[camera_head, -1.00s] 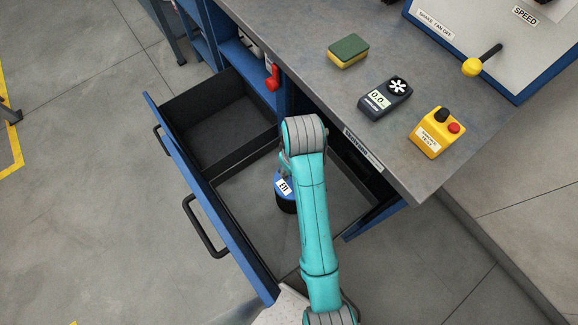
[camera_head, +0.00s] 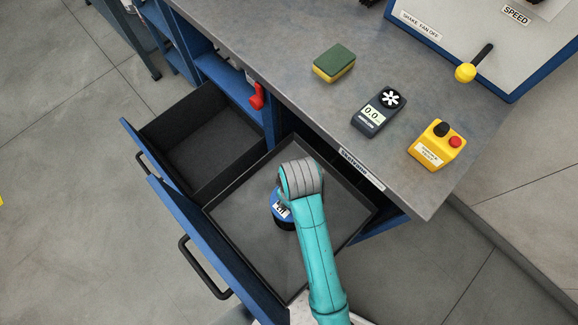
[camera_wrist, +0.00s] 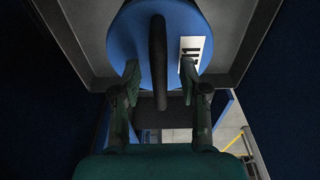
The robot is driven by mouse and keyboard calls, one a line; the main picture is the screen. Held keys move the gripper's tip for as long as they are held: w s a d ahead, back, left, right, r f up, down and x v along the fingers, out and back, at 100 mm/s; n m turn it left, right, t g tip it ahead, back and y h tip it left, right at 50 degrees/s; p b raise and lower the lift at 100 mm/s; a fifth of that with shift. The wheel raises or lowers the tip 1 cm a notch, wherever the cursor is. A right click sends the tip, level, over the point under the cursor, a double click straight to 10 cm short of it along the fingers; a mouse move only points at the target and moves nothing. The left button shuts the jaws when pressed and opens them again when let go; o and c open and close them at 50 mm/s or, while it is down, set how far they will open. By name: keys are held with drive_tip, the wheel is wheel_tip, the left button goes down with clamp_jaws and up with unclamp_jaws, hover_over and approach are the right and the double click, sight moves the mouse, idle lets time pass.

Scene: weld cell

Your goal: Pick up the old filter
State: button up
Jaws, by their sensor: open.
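The filter, a black cylinder with a blue top and a white label, stands upright in the open right-hand drawer (camera_head: 245,215). My arm partly hides this filter (camera_head: 285,218) in the head view. In the wrist view the blue top (camera_wrist: 130,38) fills the upper middle, with a dark bar-like handle across it and the label to its right. My gripper (camera_wrist: 159,80) is open, one finger on each side of the handle and apart from it. The fingertips overlap the near edge of the blue top; whether they touch it I cannot tell. The label's text is unclear.
An empty open drawer (camera_head: 205,150) lies to the left, with a red-handled item (camera_head: 257,96) beyond it. The workbench (camera_head: 285,105) overhangs the drawers' back. A sponge (camera_head: 334,62), a meter (camera_head: 376,112) and a yellow button box (camera_head: 437,146) lie on it.

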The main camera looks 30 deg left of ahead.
clamp_jaws()
idle(0.4)
